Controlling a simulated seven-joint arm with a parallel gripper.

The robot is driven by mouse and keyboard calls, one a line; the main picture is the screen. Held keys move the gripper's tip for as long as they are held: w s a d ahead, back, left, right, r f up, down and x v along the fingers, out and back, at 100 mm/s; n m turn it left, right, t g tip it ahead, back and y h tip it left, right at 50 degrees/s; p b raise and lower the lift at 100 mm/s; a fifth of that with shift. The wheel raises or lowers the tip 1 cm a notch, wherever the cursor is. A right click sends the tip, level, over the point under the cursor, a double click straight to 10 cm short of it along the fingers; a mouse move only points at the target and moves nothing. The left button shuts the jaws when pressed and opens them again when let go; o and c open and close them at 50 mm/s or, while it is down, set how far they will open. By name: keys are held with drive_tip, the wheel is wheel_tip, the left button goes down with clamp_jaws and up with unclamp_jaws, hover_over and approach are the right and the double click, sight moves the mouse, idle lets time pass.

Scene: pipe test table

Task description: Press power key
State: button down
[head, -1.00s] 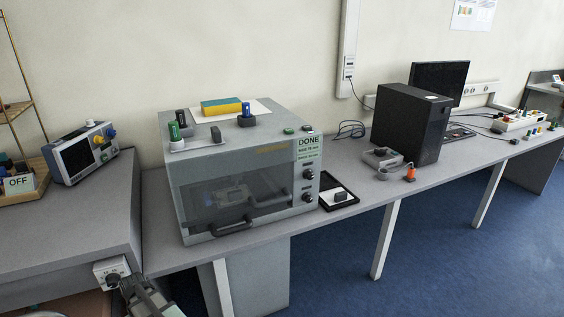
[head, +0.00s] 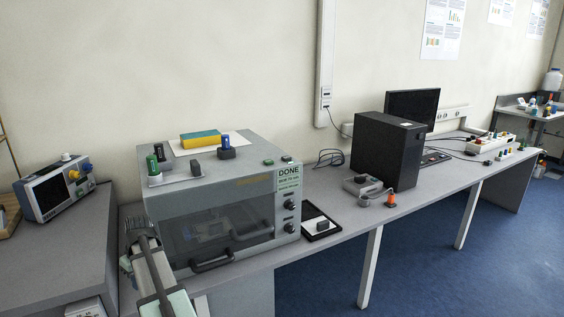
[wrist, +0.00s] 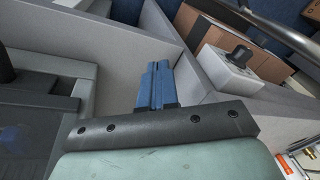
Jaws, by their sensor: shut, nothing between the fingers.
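A grey bench-top test chamber (head: 220,215) with a dark window and a front handle stands on the desk in the head view. Two small green buttons (head: 267,162) are on its top at the right rear, above a sign (head: 289,178) reading DONE. Two dark knobs (head: 290,204) sit on its right front panel. I cannot tell which part is the power key. My gripper (head: 136,222) is at the chamber's left side, apart from the buttons. In the wrist view its blue fingers (wrist: 155,84) are together with nothing between them.
Batteries in a holder (head: 160,166) and a yellow-blue block (head: 200,138) lie on top of the chamber. A black tray (head: 320,226) and a black computer tower (head: 388,150) are to the right. The wrist view shows a white box with a black knob (wrist: 241,54).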

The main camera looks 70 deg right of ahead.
drive_tip(key=s+d+r, duration=0.2)
drive_tip(key=d+r, duration=0.2)
drive_tip(key=r, duration=0.3)
drive_tip(key=s+d+r+t+h, duration=0.1)
drive_tip(key=s+d+r, duration=0.1)
drive_tip(key=d+r, duration=0.2)
drive_tip(key=s+d+r+t, duration=0.1)
drive_tip(key=d+r, duration=0.3)
drive_tip(key=r, duration=0.6)
drive_tip(key=shift+s+d+r+h, duration=0.25)
drive_tip(key=shift+s+r+h, duration=0.15)
drive_tip(key=shift+s, duration=0.2)
wheel_tip(320, 180, up, 16)
drive_tip(key=m+t+h, duration=0.1)
drive_tip(key=m+t, duration=0.4)
drive_tip(key=m, duration=0.3)
hover_over(289, 158)
drive_tip(key=shift+d, duration=0.2)
drive_tip(key=shift+f, duration=4.35)
drive_tip(key=shift+f, duration=0.2)
drive_tip(key=shift+f, duration=0.25)
